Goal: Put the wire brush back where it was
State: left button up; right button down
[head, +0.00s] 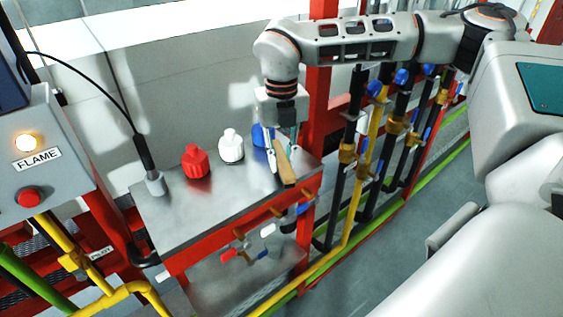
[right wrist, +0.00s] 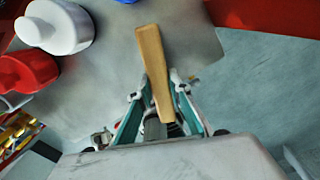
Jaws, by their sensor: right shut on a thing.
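The wire brush shows as a tan wooden handle (head: 285,168) at the right end of the metal table. My right gripper (head: 281,158) is shut on it, pointing down from above. In the right wrist view, the handle (right wrist: 152,55) sticks out between the two fingers of the gripper (right wrist: 160,98), over the grey tabletop. The bristles cannot be made out. I cannot tell whether the brush touches the tabletop. My left gripper is not in view.
A red bottle (head: 195,162), a white bottle (head: 231,146) and a blue bottle (head: 259,136) stand on the metal table (head: 190,218). A red post (head: 323,110) and upright pipes stand to the right. A flame panel (head: 40,150) is at left.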

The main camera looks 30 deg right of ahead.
aim_at(282, 157)
jog(key=shift+f, duration=0.6)
jog(key=shift+f, duration=0.2)
jog(key=c, duration=1.9)
grip_release()
notch_tip(282, 157, up, 12)
jog(key=shift+r, duration=0.2)
jog(key=shift+f, duration=0.1)
